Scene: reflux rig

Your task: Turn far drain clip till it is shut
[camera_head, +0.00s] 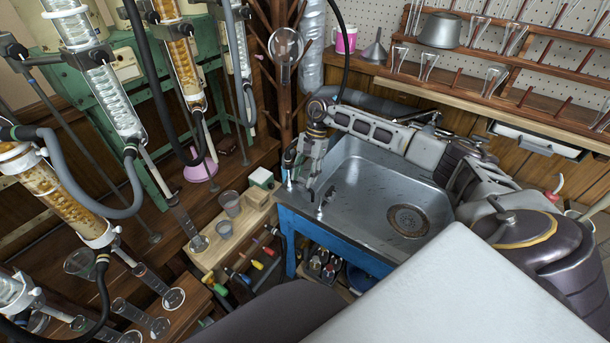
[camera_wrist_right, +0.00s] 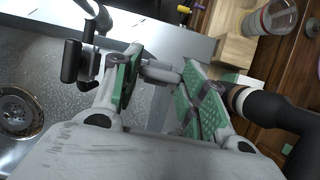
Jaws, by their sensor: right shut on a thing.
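My right gripper (camera_head: 308,188) is over the left rim of the sink, at the end of the arm that reaches across from the right. In the right wrist view its two green-padded fingers (camera_wrist_right: 160,88) are closed on a small grey bar (camera_wrist_right: 161,73), which I take to be the far drain clip. The fingers hide most of the clip, so I cannot tell how far it is turned. A dark hose with a pale collar (camera_wrist_right: 262,103) runs beside the right finger. My left gripper is not in view.
The metal sink (camera_head: 365,190) stands in a blue frame. A tap with dark handles (camera_wrist_right: 75,62) is close to the left finger. Glass condensers (camera_head: 115,95) and hoses crowd the left. A wooden block with cups (camera_head: 228,203) stands left of the sink.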

